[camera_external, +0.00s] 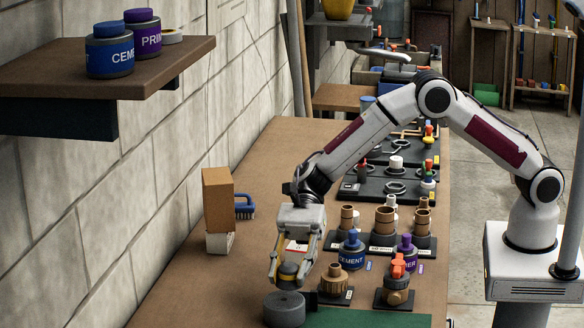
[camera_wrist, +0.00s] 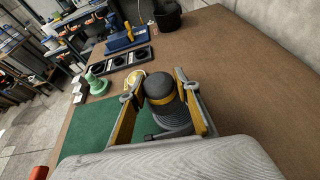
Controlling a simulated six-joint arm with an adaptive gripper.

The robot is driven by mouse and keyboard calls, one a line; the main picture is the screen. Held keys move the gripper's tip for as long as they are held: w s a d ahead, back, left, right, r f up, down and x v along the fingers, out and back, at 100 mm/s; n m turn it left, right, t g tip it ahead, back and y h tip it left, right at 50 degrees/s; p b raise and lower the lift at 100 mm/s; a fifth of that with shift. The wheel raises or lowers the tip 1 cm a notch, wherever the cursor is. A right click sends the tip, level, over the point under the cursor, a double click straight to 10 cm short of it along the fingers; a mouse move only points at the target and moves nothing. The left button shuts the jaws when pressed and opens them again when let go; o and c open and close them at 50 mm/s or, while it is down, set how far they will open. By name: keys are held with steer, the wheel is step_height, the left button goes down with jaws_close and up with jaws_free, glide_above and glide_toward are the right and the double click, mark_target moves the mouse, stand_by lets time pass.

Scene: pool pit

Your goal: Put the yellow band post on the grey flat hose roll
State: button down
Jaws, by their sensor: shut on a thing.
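The yellow band post (camera_external: 288,269) is a short dark post with a yellow band. My gripper (camera_external: 287,278) points down and is shut on it. In the wrist view the dark, rounded top of the post (camera_wrist: 159,84) stands between the two fingers of my gripper (camera_wrist: 161,95). The grey flat hose roll (camera_external: 284,309) is a thick grey disc near the table's front end, just below the post. Whether post and roll touch is unclear.
A green mat (camera_external: 350,319) lies right of the roll. A brown fitting (camera_external: 334,280), a blue cement can (camera_external: 351,255) and a valve with an orange handle (camera_external: 398,277) stand close on the right. A brown box (camera_external: 217,199) stands by the wall. Brown tabletop left of the roll is clear.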

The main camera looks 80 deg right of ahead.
mark_target(289, 286)
steer(key=shift+f, duration=1.8)
steer(key=c, duration=1.5)
jaws_free()
steer(key=shift+f, duration=0.15)
steer(key=shift+v, duration=0.85)
steer(key=v, duration=1)
steer(key=shift+d, duration=0.2)
steer(key=shift+r, duration=0.2)
